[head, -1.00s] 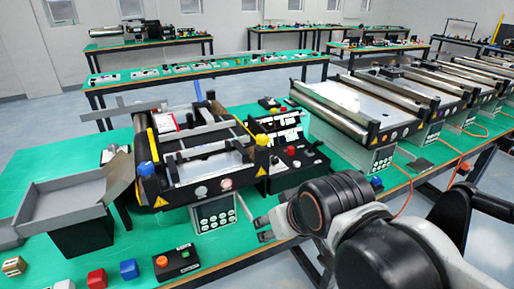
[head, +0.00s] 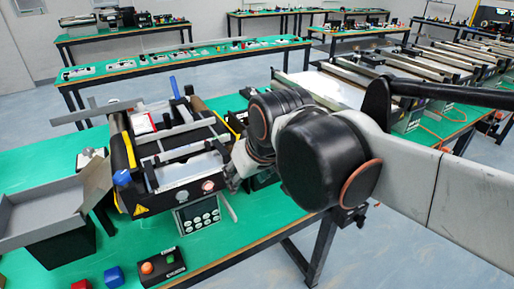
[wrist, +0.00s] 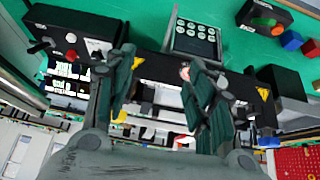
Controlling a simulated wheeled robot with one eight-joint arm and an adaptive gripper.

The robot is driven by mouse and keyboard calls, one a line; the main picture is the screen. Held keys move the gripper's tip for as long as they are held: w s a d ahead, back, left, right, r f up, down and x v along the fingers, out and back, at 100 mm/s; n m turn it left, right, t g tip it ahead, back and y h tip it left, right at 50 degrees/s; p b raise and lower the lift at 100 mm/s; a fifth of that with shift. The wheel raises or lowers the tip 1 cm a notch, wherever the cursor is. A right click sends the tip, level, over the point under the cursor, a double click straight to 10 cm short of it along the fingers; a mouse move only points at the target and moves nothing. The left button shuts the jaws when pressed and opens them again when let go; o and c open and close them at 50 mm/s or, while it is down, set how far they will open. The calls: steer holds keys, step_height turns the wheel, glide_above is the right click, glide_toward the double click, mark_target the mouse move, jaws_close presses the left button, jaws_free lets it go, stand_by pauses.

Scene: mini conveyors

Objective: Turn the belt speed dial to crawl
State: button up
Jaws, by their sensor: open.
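The near mini conveyor (head: 150,180) has two round dials on its black front panel: a pale dial (head: 183,196) and a dial with a reddish rim (head: 208,186). I cannot read their markings or tell which is belt speed. My gripper (head: 236,172) is just right of the panel in the head view, partly hidden by my arm. In the wrist view my gripper (wrist: 160,60) is open and empty, its fingers pointing toward the panel. A reddish dial (wrist: 184,72) shows beside the right finger, partly covered; I cannot tell whether they touch.
A keypad box (head: 198,214) hangs below the panel. A black control box (wrist: 70,30) with a red button stands beside the conveyor. A grey tray (head: 45,215) is at left. A button box (head: 160,265) and coloured cubes lie in front. More conveyors stand at the right.

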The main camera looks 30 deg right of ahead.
steer(key=w+d+r+n+g+p, duration=0.1)
steer(key=w+d+r+g+p, duration=0.2)
steer(key=w, duration=0.6)
steer(key=w+d+r+n+p, duration=0.1)
steer(key=w+d+r+p, duration=0.3)
steer(key=w, duration=0.5)
steer(key=w+d+f+n+g+p, duration=0.1)
steer(key=w+d+f+g+p, duration=0.2)
steer(key=w+d, duration=0.5)
steer(key=shift+n, duration=0.5)
steer(key=f+b, duration=0.1)
steer(key=f, duration=0.6)
steer(key=d+f+b, duration=0.1)
steer(key=f, duration=0.6)
steer(key=d+f+b, duration=0.1)
steer(key=f, duration=0.6)
steer(key=shift+w+d+b, duration=0.15)
steer(key=shift+w+b, duration=0.25)
steer(key=shift+r, duration=0.1)
steer(key=shift+c, duration=0.6)
steer(key=c, duration=0.9)
